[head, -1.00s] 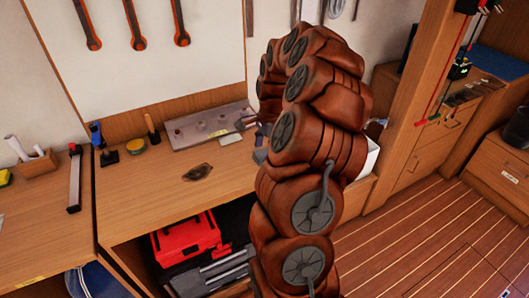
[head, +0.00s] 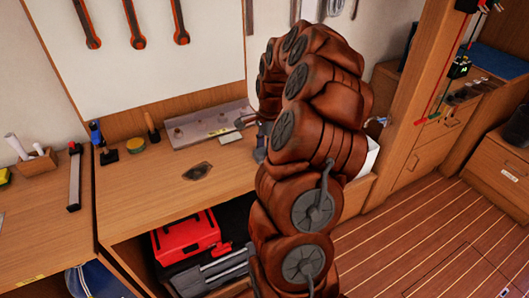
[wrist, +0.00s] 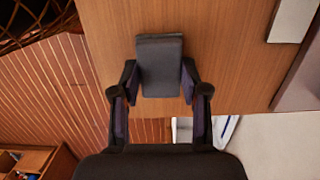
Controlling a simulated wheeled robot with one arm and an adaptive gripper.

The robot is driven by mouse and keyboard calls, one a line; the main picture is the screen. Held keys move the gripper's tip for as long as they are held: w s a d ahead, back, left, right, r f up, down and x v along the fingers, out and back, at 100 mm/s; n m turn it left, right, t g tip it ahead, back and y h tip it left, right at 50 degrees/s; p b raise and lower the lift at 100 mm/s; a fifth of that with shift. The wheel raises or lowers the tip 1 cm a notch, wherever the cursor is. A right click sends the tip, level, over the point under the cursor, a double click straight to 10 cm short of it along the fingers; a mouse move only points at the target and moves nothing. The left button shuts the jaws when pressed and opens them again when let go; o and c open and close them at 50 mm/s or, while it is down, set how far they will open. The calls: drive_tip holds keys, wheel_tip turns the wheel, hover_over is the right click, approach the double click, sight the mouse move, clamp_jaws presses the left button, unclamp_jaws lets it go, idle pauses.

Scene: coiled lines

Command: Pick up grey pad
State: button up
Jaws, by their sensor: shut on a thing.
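The grey pad (wrist: 160,58) is a dark, flat, roughly rectangular block in the wrist view. It sits between the two fingertips of my gripper (wrist: 158,80), which is shut on its sides. Behind it is the brown wood of the worktop (wrist: 228,60). I cannot tell whether the pad touches the wood or is held above it. In the head view my own arm covers most of the gripper area, and I cannot make out the pad there.
A grey metal plate (head: 190,131) lies at the back of the worktop. A dark flat piece (head: 197,172) lies in front of it. A red toolbox (head: 186,238) is on the shelf below.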

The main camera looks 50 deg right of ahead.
sight(263, 150)
drive_tip(key=shift+r, duration=0.1)
drive_tip(key=shift+w+r+b, duration=0.1)
drive_tip(key=shift+r+b, duration=0.85)
drive_tip(key=shift+r, duration=0.75)
drive_tip(key=shift+s+a, duration=0.45)
drive_tip(key=shift+s, duration=0.35)
drive_tip(key=s+a+r+b, duration=0.1)
drive_tip(key=s+a+b, duration=0.3)
drive_tip(key=s+a, duration=0.3)
drive_tip(key=s, duration=0.5)
drive_tip(key=shift+s+a+r, duration=0.15)
drive_tip(key=shift+a+r, duration=0.05)
drive_tip(key=o, duration=0.5)
drive_tip(key=c, duration=0.4)
